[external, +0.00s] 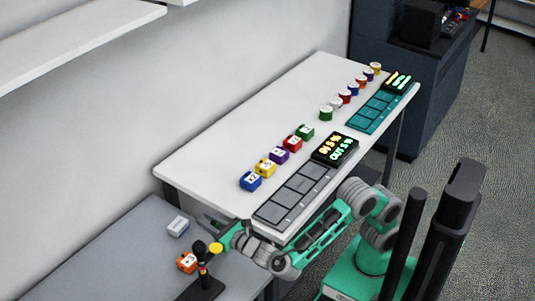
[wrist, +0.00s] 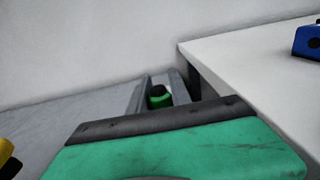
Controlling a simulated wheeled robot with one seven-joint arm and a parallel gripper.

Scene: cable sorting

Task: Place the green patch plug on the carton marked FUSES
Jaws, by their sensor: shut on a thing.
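My gripper (wrist: 157,95) is shut on a small green thing with a dark top (wrist: 158,102), which looks like the green patch plug; it sits between the two grey fingers. In the external view my gripper (external: 211,222) is over the lower grey table at the left, and the plug cannot be made out there. No lettering reading FUSES is legible in either view. A small pale grey box (external: 177,226) with an unreadable label lies on the grey table, left of my gripper. An orange block (external: 187,262) with a white label lies nearer the front.
The higher white table (external: 225,140) holds a row of coloured blocks, round coloured pieces, grey and teal trays (external: 290,195), and lit displays (external: 335,149). The grey table's back left is clear.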

